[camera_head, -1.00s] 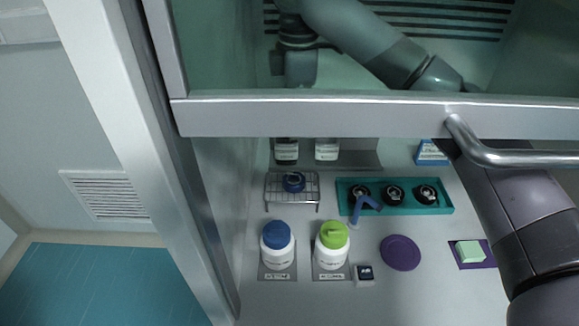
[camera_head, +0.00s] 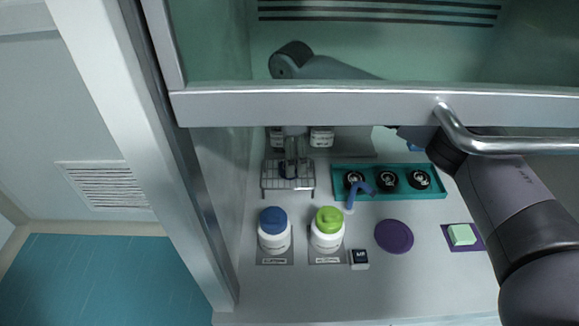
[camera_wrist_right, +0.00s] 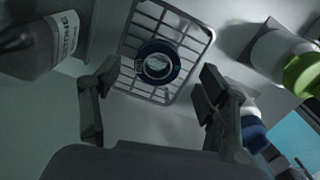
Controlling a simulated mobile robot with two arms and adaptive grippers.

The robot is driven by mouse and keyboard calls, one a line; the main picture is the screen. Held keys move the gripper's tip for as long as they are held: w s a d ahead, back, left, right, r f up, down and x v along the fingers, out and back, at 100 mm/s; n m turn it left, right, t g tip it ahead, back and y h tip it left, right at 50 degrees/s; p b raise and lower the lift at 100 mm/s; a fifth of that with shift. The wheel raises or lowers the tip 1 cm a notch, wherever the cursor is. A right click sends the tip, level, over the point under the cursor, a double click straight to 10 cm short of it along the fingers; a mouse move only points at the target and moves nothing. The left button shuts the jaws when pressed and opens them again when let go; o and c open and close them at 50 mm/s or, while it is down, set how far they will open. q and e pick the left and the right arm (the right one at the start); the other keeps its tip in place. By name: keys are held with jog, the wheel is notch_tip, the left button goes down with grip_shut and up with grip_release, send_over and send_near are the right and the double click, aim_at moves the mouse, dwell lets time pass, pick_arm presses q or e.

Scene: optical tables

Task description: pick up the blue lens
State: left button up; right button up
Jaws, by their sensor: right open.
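The blue lens (camera_wrist_right: 157,64) sits on the wire rack (camera_wrist_right: 196,34) and shows as a dark blue ring with clear glass in the right wrist view. In the head view the rack (camera_head: 288,190) stands at the left of the work surface, and my right gripper (camera_head: 291,172) is over it, partly covering the lens. In the right wrist view my right gripper (camera_wrist_right: 150,100) is open, with one finger on each side of the lens and a gap to it. My left gripper is not in view.
White bottles with a blue cap (camera_head: 273,220) and a green cap (camera_head: 328,218) stand in front of the rack. A teal tray (camera_head: 432,192) with dark round pieces lies to the right. A purple disc (camera_head: 394,236) lies nearby. The hood sash (camera_head: 350,106) crosses above.

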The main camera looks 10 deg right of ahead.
aim_at(282, 166)
notch_tip(282, 166, down, 3)
jog(key=shift+w+f, duration=0.1)
jog(key=shift+c, duration=0.3)
jog(key=c, duration=1.3)
